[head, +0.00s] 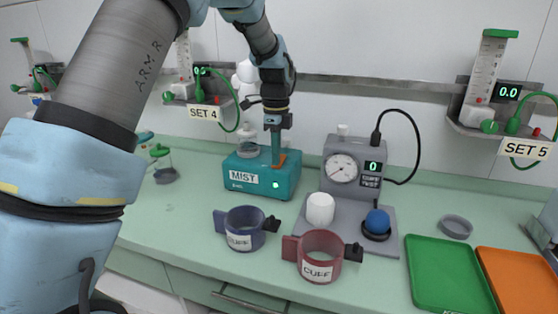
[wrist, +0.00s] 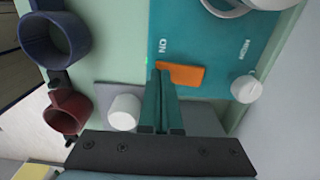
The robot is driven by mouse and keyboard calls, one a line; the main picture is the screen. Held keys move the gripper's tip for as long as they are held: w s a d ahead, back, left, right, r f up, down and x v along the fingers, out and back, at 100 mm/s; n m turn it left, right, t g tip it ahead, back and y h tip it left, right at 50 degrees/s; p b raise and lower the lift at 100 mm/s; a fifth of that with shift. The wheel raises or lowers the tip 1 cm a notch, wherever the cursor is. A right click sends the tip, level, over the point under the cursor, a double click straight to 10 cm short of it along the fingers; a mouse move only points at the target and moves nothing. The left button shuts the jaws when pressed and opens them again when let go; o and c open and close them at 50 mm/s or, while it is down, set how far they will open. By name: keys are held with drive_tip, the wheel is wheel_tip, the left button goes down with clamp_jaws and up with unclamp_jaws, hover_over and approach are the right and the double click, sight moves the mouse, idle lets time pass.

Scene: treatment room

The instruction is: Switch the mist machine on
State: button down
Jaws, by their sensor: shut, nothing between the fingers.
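The mist machine (head: 245,182) is a teal box labelled MIST on the counter; a small green light (head: 276,185) glows on its front. Its top (wrist: 205,40) fills much of the wrist view, with an orange rocker switch (wrist: 184,74), the word ON beside it and a white knob (wrist: 246,88). The switch also shows in the head view (head: 281,158). My gripper (head: 277,160) is shut and empty, pointing down. In the wrist view its fingertips (wrist: 160,72) are at the ON end of the switch; I cannot tell whether they touch it.
A grey gauge unit (head: 352,160) with a white cylinder (head: 320,209) and a blue bulb (head: 377,221) stands right of the machine. A blue cuff (head: 242,229) and a red cuff (head: 320,256) lie in front. Green (head: 450,276) and orange (head: 520,280) trays lie at right.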

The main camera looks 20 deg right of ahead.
wheel_tip(320, 180, up, 7)
drive_tip(key=p, duration=0.5)
idle(0.3)
idle(0.4)
drive_tip(key=a+n, duration=1.2)
drive_tip(key=a, duration=0.8)
drive_tip(key=s+a+f+n, duration=0.1)
drive_tip(key=s+a+n, duration=0.4)
drive_tip(key=a, duration=0.3)
drive_tip(key=s+a+f+n+t, duration=0.1)
drive_tip(key=s+a+f+n, duration=0.1)
drive_tip(key=s+a+n, duration=0.4)
drive_tip(key=a+n+b, duration=0.1)
drive_tip(key=a+n, duration=0.1)
drive_tip(key=shift+a+f+t, duration=0.2)
drive_tip(key=shift+a+t, duration=0.1)
drive_tip(key=shift+a, duration=0.05)
